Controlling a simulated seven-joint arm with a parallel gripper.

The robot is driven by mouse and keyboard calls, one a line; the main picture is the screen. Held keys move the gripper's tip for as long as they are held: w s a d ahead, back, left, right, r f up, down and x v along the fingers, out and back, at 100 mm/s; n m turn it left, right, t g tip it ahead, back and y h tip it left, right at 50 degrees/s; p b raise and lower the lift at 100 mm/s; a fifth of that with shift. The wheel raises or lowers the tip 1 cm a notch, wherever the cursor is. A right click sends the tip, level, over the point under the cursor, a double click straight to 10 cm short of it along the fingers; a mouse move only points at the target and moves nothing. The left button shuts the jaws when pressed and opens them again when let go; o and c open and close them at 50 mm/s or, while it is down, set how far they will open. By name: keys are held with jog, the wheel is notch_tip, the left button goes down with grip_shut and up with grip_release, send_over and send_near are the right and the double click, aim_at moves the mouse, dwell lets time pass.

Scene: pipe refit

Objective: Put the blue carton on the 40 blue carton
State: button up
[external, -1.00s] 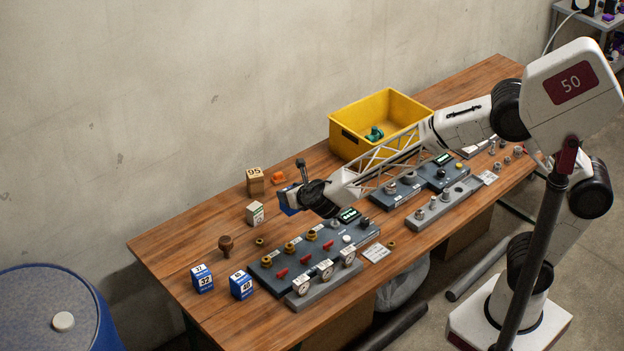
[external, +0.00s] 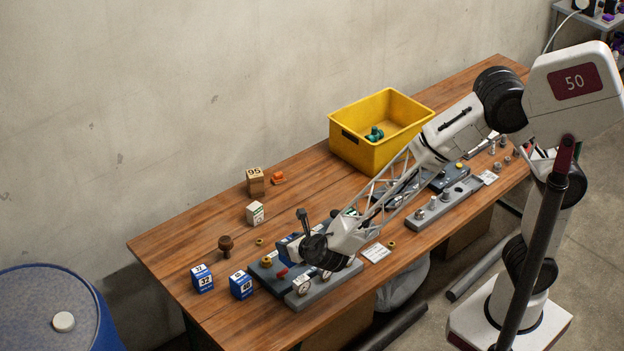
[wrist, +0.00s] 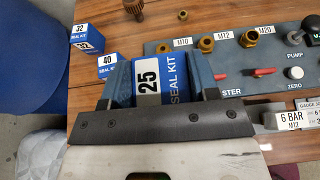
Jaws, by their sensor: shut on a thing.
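My gripper (external: 298,248) is shut on a blue carton (wrist: 173,72) labelled 25 and SEAL KIT; this carton also shows, partly hidden by the gripper, in the external view (external: 287,246). The held carton is above the left part of the dark valve panel, to the right of the 40 carton. The blue 40 carton (external: 241,286) stands on the table just left of the panel. In the wrist view the 40 carton (wrist: 107,67) is left of the held carton, partly hidden by my gripper's left finger. Nothing is seen on top of it.
A blue 32 carton (external: 202,279) stands left of the 40 carton. The valve panel (wrist: 222,60) with fittings and red handles lies right of it. A brown knob-like part (external: 225,244), a white-green carton (external: 255,213) and a 95 carton (external: 255,182) stand behind.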

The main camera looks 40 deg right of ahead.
jog(key=shift+s+a+f, duration=0.1)
jog(key=shift+s+a, duration=0.25)
jog(key=shift+s, duration=0.3)
jog(key=shift+s+a+f, duration=0.1)
jog(key=shift+s+a, duration=0.25)
jog(key=shift+s, duration=0.25)
send_over(240, 277)
jog(key=shift+f, duration=0.7)
jog(key=shift+f, duration=0.1)
jog(key=shift+f, duration=1.65)
jog(key=shift+f, duration=0.15)
jog(key=o, duration=0.9)
